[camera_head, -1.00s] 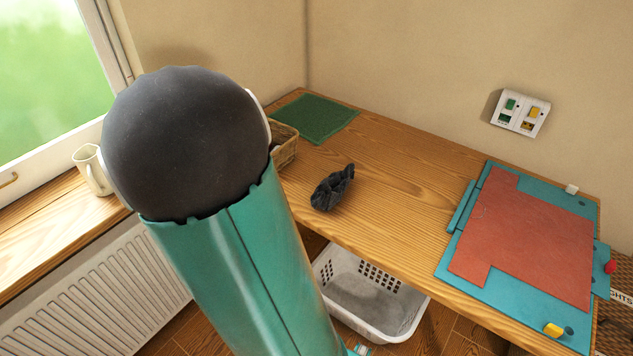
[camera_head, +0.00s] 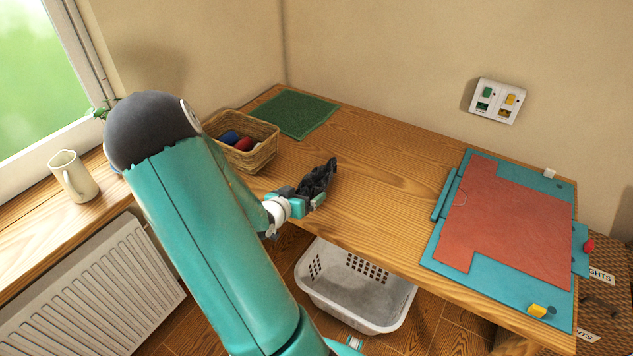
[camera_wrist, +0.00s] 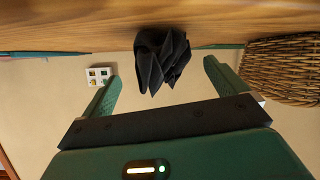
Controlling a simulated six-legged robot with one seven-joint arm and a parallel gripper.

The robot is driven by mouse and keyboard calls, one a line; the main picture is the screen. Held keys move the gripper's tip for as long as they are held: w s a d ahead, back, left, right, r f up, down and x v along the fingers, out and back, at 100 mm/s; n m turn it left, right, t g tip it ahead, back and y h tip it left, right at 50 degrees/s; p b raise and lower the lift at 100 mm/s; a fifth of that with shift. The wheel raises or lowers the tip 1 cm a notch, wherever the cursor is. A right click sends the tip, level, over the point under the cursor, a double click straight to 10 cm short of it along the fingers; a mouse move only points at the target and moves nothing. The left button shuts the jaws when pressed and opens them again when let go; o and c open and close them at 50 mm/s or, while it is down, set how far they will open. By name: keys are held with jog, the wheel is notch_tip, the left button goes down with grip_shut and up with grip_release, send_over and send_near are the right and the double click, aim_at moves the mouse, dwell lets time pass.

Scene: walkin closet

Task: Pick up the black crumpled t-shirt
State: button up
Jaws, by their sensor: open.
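The black crumpled t-shirt (camera_head: 318,178) lies on the wooden table near its front edge. My gripper (camera_head: 303,200) is at the table's front edge, right at the near side of the shirt, and partly overlaps it in the head view. In the wrist view the shirt (camera_wrist: 160,60) hangs in the picture between and beyond the two open fingertips of my gripper (camera_wrist: 160,78). The fingers stand on either side of it with gaps. I cannot tell whether any part touches the shirt.
A wicker basket (camera_head: 262,158) with coloured items stands left of the shirt, with a green mat (camera_head: 296,115) behind. A teal and red folding board (camera_head: 505,225) lies at the right. A white laundry basket (camera_head: 352,318) sits on the floor below the front edge. The table's middle is clear.

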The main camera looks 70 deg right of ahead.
jog(key=x, duration=0.5)
jog(key=shift+w+d+f, duration=0.1)
jog(key=shift+w+d, duration=0.05)
jog(key=shift+w, duration=0.1)
jog(key=c, duration=1.1)
